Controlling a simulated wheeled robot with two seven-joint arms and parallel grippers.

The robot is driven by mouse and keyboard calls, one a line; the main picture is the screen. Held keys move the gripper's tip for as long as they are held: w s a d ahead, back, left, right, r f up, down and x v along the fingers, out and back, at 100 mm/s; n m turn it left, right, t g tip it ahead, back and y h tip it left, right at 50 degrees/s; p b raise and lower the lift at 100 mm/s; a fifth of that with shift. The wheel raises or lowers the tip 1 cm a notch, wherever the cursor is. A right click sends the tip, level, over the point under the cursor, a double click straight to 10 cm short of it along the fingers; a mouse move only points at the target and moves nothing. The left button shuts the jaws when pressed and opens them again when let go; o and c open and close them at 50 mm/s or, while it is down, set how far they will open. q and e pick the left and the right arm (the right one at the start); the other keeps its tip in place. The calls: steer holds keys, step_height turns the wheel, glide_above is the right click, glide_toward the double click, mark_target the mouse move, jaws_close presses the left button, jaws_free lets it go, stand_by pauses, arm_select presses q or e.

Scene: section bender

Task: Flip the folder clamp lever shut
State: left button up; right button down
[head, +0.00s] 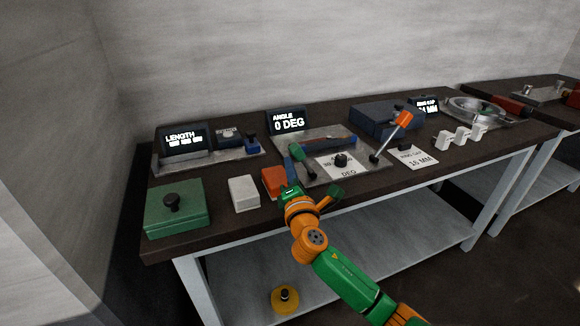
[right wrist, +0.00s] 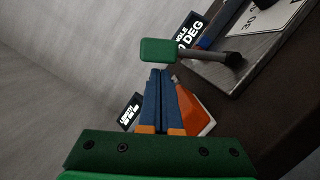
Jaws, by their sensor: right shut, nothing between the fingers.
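The folder stands mid-bench, a grey plate (head: 330,143) behind which an angle display (head: 287,121) reads 0 DEG. A lever with a green handle (head: 297,152) stands raised and tilted at the plate's left front; its dark rod runs down to a pivot on the plate. In the right wrist view the green handle (right wrist: 160,50) lies just beyond the fingertips. My right gripper (head: 289,167) is shut and empty, its blue fingers (right wrist: 161,74) close to the handle; I cannot tell whether they touch. A second lever with an orange handle (head: 403,118) stands tilted up at the plate's right. My left gripper is not in view.
An orange block (head: 272,183) sits close beside my right gripper, left of it a white block (head: 243,193) and a green box (head: 177,208) with a black knob. A length display (head: 182,140) stands behind. Several white blocks (head: 459,136) and a ring-shaped machine (head: 476,109) are at right.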

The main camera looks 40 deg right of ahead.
steer(key=shift+r, duration=0.1)
stand_by(0.3)
steer(key=shift+d+r+m+p, duration=0.2)
steer(key=shift+r+m+p, duration=0.05)
steer(key=shift+m+p, duration=0.25)
steer(key=shift+d+r+m+p, duration=0.15)
steer(key=shift+r+m+p, duration=0.05)
steer(key=shift+m+p, duration=0.1)
steer(key=shift+s+d+r+m+g+p, duration=0.1)
steer(key=shift+d+r+m+g+p, duration=0.3)
steer(key=shift+m+p, duration=0.3)
steer(key=shift+s+d+r+m+g+y+p, duration=0.3)
steer(key=shift+d+m+p, duration=0.95)
steer(key=shift+m+p, duration=0.35)
steer(key=shift+s+d+r+m+g+y+p, duration=0.15)
steer(key=shift+s+d+r+m+g+p, duration=0.15)
steer(key=shift+d+m+p, duration=1.1)
steer(key=shift+s+d+r+m+g+y+p, duration=0.3)
steer(key=shift+d+m+p, duration=0.8)
steer(key=shift+m+p, duration=0.65)
steer(key=shift+f, duration=0.1)
